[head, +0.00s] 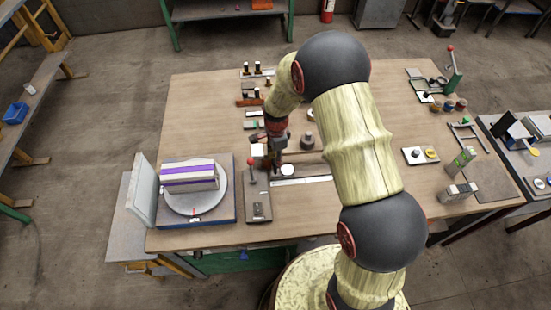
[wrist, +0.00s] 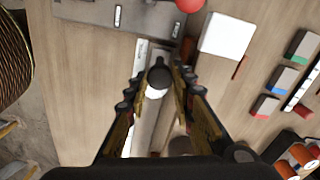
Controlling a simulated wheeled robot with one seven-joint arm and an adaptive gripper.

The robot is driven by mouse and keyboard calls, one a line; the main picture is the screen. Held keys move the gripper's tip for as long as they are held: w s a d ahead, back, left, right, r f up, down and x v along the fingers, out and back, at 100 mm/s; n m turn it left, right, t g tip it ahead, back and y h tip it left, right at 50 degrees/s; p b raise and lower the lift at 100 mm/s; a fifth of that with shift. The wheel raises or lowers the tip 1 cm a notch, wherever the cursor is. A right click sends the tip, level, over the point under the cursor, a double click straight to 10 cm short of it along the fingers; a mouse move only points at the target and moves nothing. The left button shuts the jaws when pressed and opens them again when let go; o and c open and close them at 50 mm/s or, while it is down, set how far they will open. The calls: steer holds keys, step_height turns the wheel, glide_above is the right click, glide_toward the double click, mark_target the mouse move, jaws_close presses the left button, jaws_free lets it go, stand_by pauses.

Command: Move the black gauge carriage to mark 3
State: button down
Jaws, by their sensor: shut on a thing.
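My gripper (head: 275,158) points down over the left end of a pale rail with a white scale strip (head: 302,181) on the wooden table. In the wrist view my gripper (wrist: 161,82) is shut on the black gauge carriage (wrist: 158,74), whose dark round top sits between the fingertips. A white round patch (wrist: 156,93) shows just below the carriage, and the rail runs on between the fingers. In the head view my gripper and arm hide most of the carriage. The marks on the scale are too small to read, so I cannot tell which mark the carriage is at.
A grey device with a red-knobbed lever (head: 257,205) stands close to the left of the rail. Farther left is a turntable (head: 198,198) bearing a striped block. A white square plate (wrist: 226,37) and several coloured blocks lie near the rail.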

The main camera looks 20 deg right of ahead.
steer(key=s+d, duration=0.3)
steer(key=d, duration=1.4)
steer(key=s+d+b, duration=0.1)
steer(key=s+d, duration=0.3)
steer(key=d, duration=1.4)
steer(key=shift+d, duration=0.25)
steer(key=c, duration=2)
jaws_free()
steer(key=shift+o, duration=1.3)
steer(key=shift+d, duration=0.2)
steer(key=shift+o, duration=1.2)
steer(key=shift+a, duration=0.1)
step_height(320, 180, up, 12)
